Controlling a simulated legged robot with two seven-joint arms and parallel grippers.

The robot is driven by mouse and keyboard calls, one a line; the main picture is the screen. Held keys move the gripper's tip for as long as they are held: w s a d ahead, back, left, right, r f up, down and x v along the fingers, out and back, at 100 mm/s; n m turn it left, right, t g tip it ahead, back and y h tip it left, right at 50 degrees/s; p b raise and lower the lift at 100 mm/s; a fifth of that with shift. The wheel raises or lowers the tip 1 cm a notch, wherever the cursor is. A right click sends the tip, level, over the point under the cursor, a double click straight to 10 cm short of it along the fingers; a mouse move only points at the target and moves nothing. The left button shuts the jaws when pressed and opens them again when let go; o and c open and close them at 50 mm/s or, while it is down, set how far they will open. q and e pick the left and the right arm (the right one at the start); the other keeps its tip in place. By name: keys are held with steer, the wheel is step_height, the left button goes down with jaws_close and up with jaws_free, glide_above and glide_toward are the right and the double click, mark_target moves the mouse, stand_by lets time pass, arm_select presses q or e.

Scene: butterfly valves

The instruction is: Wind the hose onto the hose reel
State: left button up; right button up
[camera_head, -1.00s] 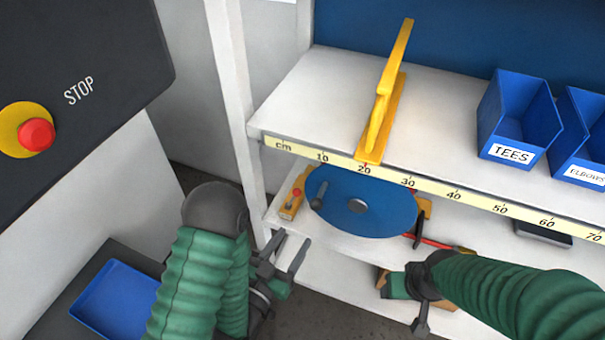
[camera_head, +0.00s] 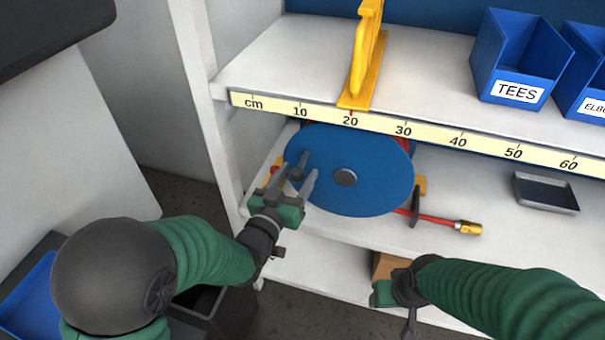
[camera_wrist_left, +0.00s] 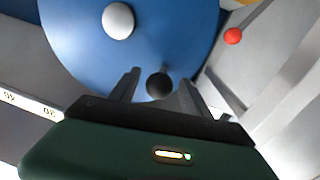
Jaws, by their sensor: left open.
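The hose reel shows as a blue disc (camera_head: 375,192) with a grey hub, on the shelf under the ruler strip; it also shows in the left wrist view (camera_wrist_left: 75,40). A dark crank knob (camera_head: 297,173) stands out from the disc's left side. My left gripper (camera_head: 306,170) is open, its fingers on either side of the knob; in the left wrist view the knob (camera_wrist_left: 159,85) sits between the fingers. I cannot tell whether they touch it. A red hose (camera_head: 432,219) with a brass end leaves the reel to the right. My right gripper (camera_head: 392,295) is low at the front; its fingers are unclear.
A yellow bracket (camera_head: 364,60) stands on the upper shelf, beside a blue bin marked TEES (camera_head: 512,60). A grey tray (camera_head: 546,192) lies right of the hose end. A shelf post (camera_head: 205,110) stands left of the reel. A red knob (camera_wrist_left: 233,36) is near the reel.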

mark_target(303, 164)
arm_select(q)
steer(key=x, duration=0.3)
steer(key=shift+w+d, duration=0.15)
steer(key=shift+w, duration=0.1)
jaws_close()
stand_by(1.2)
